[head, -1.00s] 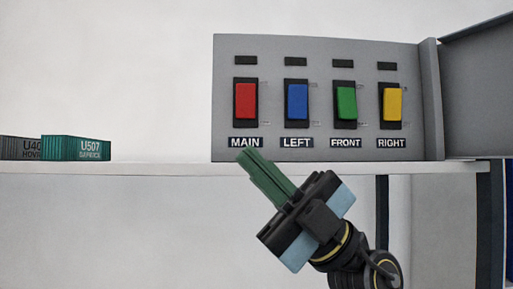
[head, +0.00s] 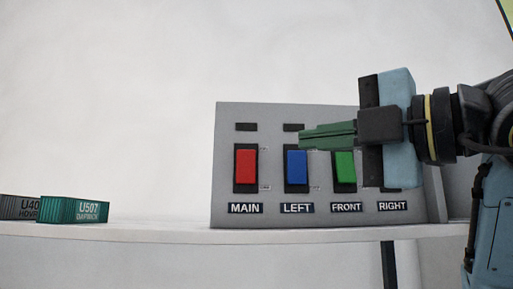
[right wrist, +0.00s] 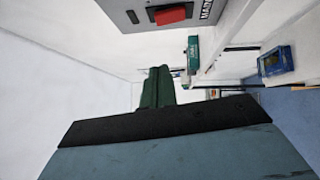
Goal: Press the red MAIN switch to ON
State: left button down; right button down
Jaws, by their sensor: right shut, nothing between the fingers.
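The red MAIN switch (head: 246,166) is the leftmost rocker on the grey control panel (head: 228,130) in the head view. Its dark indicator window above it looks unlit. The red switch also shows at the top of the right wrist view (right wrist: 173,15). My right gripper (head: 302,138) is shut and empty, with green fingers pointing left. In the head view its tips overlap the panel just above the blue LEFT switch (head: 296,165), to the right of the red switch. The distance from the tips to the panel is hard to tell. My left gripper is not in view.
The green FRONT switch (head: 345,165) is partly covered by my right gripper, and the yellow RIGHT switch is hidden behind it. Green container U507 (head: 75,210) and a dark grey container (head: 20,207) stand left on the white shelf (head: 160,229).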

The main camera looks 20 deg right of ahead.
jog(key=shift+w, duration=0.1)
jog(key=p, duration=0.4)
send_near(238, 150)
jog(key=a+f+x, duration=0.1)
jog(key=x, duration=0.4)
jog(key=shift+w+d+r+p, duration=0.3)
jog(key=shift+d+r, duration=0.05)
jog(key=shift+r, duration=0.2)
